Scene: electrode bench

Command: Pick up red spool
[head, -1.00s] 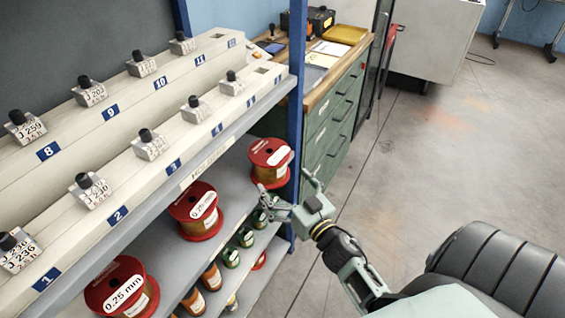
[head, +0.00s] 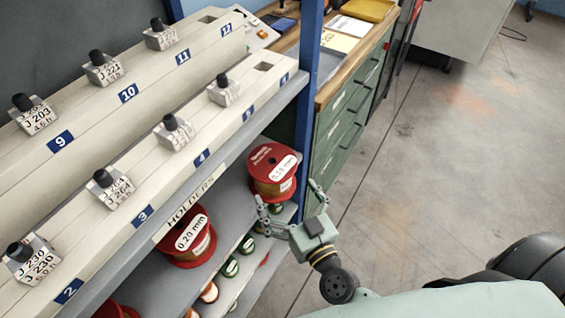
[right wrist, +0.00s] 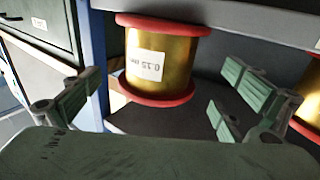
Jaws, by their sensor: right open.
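A red spool (head: 272,171) with a white label stands at the right end of the middle shelf, by the blue post. In the right wrist view the same spool (right wrist: 160,60) shows red flanges, gold wire and a 0.15 mm label. My right gripper (head: 290,197) is open and empty, just in front of the spool, with its fingers spread to either side. In the right wrist view the gripper fingers (right wrist: 152,95) stand apart with the spool beyond and between them. A second red spool (head: 187,240), labelled 0.20 mm, stands farther left. My left gripper is out of view.
The blue post (head: 308,100) rises right beside the spool. The upper shelf's edge (head: 215,160) overhangs it. Smaller green and orange spools (head: 229,267) lie on the shelf below. A green drawer cabinet (head: 350,110) stands behind the post.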

